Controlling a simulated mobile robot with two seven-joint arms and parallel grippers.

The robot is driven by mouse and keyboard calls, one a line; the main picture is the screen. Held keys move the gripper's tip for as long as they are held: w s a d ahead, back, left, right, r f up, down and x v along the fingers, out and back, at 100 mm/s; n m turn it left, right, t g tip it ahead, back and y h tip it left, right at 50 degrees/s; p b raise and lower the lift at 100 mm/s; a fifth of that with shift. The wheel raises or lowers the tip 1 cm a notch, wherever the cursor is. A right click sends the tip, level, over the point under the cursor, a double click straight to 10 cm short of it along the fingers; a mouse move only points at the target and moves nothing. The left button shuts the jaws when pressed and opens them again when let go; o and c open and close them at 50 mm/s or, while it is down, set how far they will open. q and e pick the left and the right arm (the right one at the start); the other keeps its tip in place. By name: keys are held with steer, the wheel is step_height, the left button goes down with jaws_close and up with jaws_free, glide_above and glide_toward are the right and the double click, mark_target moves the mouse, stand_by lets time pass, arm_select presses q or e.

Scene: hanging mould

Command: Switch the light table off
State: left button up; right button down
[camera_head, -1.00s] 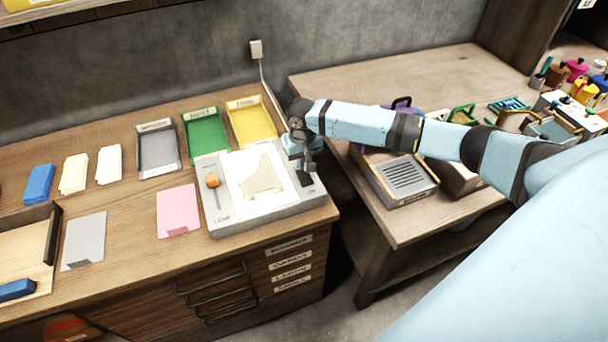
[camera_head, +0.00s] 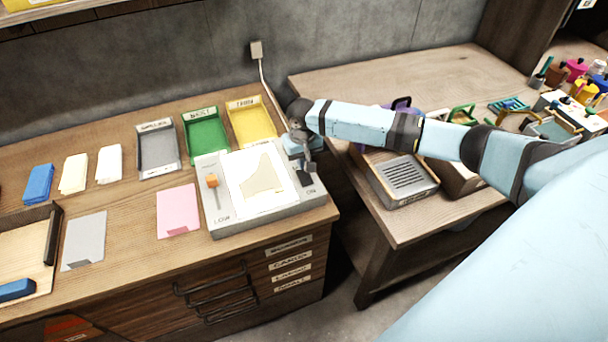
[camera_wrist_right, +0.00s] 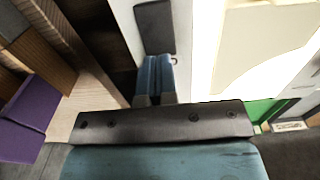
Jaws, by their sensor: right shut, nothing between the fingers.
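The light table (camera_head: 222,211) is a grey box near the right end of the left bench, with a bright lit panel (camera_head: 283,189) and a cream sheet (camera_head: 260,178) on it. An orange slider (camera_head: 212,181) sits at its left, by a "LOW" label. A dark switch (camera_head: 305,178) sits at its right, by an "ON" label; a dark rectangular piece also shows in the right wrist view (camera_wrist_right: 155,27). My right gripper (camera_head: 308,168) is shut and empty, pointing down just above or at the switch; contact is unclear. Its closed fingers show in the wrist view (camera_wrist_right: 157,75). My left gripper is out of view.
Grey (camera_head: 158,150), green (camera_head: 206,135) and yellow (camera_head: 250,122) trays stand behind the light table. A pink sheet (camera_head: 178,208) lies to its left. A grey vented box (camera_head: 405,180) stands on the right bench, across a gap.

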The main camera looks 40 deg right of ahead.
steer(key=shift+f, duration=1.4)
stand_by(0.5)
steer(key=shift+s, duration=0.1)
step_height(320, 180, up, 4)
steer(key=p, duration=0.5)
steer(key=shift+r, duration=0.25)
steer(key=shift+r+p, duration=0.6)
steer(key=shift+p, duration=0.2)
steer(key=shift+r+p, duration=0.7)
steer(key=shift+p, duration=0.15)
steer(key=shift+f, duration=0.1)
